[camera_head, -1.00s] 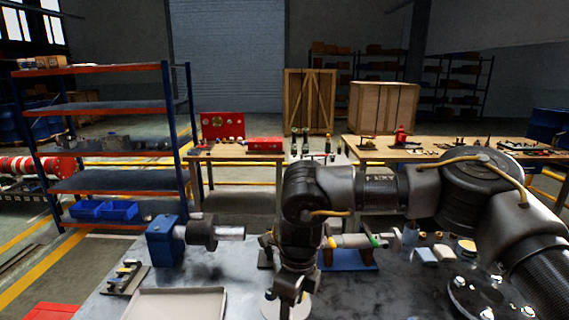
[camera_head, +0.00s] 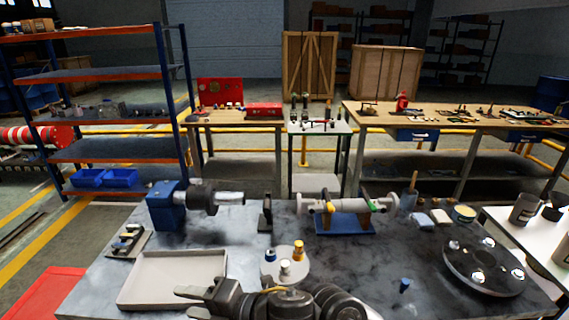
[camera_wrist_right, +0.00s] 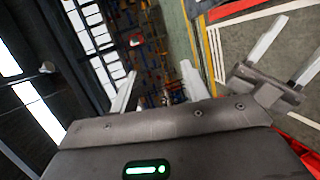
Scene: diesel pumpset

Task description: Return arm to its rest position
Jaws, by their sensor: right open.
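My right arm (camera_head: 310,300) is folded low along the near edge of the grey workbench (camera_head: 400,265). My right gripper (camera_head: 183,302) points left, just in front of the pale tray (camera_head: 172,278). Its fingers are apart and nothing is between them. In the right wrist view my right gripper (camera_wrist_right: 160,67) also shows spread and empty. What looks like my left gripper (camera_wrist_right: 302,38) shows at the right of that view, its two fingers apart and empty; it is not in the head view.
On the workbench stand a blue vise-like fixture (camera_head: 167,206), a round stand (camera_head: 286,266) with small parts, a shaft assembly on a blue cradle (camera_head: 345,226) and a dark disc (camera_head: 484,266). A shelf rack (camera_head: 110,113) stands left.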

